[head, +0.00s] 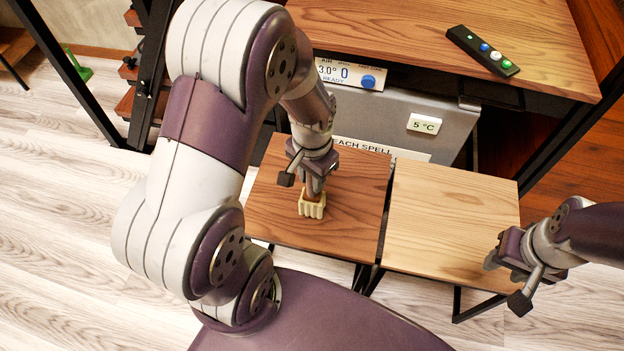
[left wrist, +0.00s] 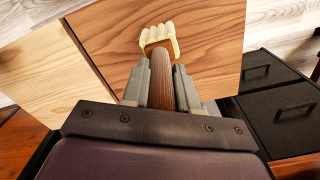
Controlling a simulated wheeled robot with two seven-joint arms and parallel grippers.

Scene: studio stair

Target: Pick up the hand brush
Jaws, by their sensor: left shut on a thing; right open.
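The hand brush has a brown wooden handle and pale cream bristles (head: 312,207). It is over the dark brown small table (head: 350,225), bristle end down in the head view; I cannot tell whether the bristles touch the top. My left gripper (head: 315,184) is shut on its handle. In the left wrist view the handle (left wrist: 161,80) runs between the two fingers (left wrist: 161,88), with the bristles beyond the fingertips. My right gripper (head: 500,262) is open and empty at the right, by the edge of the lighter small table (head: 450,215).
A wooden desk (head: 400,30) stands behind, with a dark remote with coloured buttons (head: 482,51) on it. Under it is a grey box (head: 400,115) with a 5 °C display. The lighter small table is bare.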

